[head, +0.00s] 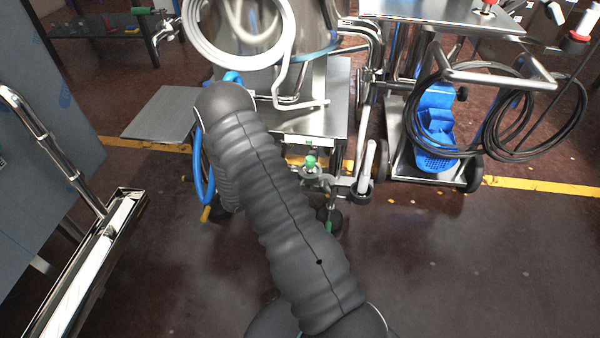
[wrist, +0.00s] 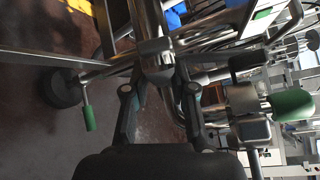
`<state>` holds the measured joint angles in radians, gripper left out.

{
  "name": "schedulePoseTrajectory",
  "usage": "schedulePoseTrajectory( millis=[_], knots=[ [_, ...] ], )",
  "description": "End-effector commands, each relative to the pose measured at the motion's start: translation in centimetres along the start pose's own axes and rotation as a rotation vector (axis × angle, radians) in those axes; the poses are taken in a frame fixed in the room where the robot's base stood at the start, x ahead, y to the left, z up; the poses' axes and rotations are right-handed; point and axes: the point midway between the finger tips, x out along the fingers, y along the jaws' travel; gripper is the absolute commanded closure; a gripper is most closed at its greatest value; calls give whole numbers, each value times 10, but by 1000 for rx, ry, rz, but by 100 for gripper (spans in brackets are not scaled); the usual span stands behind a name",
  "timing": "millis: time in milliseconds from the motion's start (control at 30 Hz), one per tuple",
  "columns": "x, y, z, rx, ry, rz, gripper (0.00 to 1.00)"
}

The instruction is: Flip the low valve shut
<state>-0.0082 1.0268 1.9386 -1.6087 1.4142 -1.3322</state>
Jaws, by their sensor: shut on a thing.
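In the wrist view my gripper (wrist: 157,72) has its two dark fingers on either side of a bright steel fitting (wrist: 155,52) on the pipework and is shut on it. Left of the fingers a green lever handle (wrist: 90,118) hangs from a thin steel stem, apart from them. Right of them is a large green knob (wrist: 293,106) on a steel body. In the head view a green-topped valve (head: 310,162) and a lower green handle (head: 328,228) show right of my arm. My gripper is hidden there behind the arm. I cannot tell which of these is the low valve.
A steel machine (head: 310,125) with a coiled white hose (head: 235,58) stands ahead. A steel-framed panel (head: 40,130) is at left. The floor at lower right is clear.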

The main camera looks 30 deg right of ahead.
Motion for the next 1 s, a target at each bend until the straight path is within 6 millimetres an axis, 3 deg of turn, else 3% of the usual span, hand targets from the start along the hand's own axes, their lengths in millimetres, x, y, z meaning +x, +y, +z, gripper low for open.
schedulePoseTrajectory(
  millis=[33,67,133,567,1000],
  knots=[
    [0,0,2,3,-4,1,100],
    [0,0,2,3,-4,1,67],
    [0,0,2,2,-4,1,50],
    [-7,0,2,0,-3,0,50],
    [-86,1,2,1,-6,1,50]
  ],
)
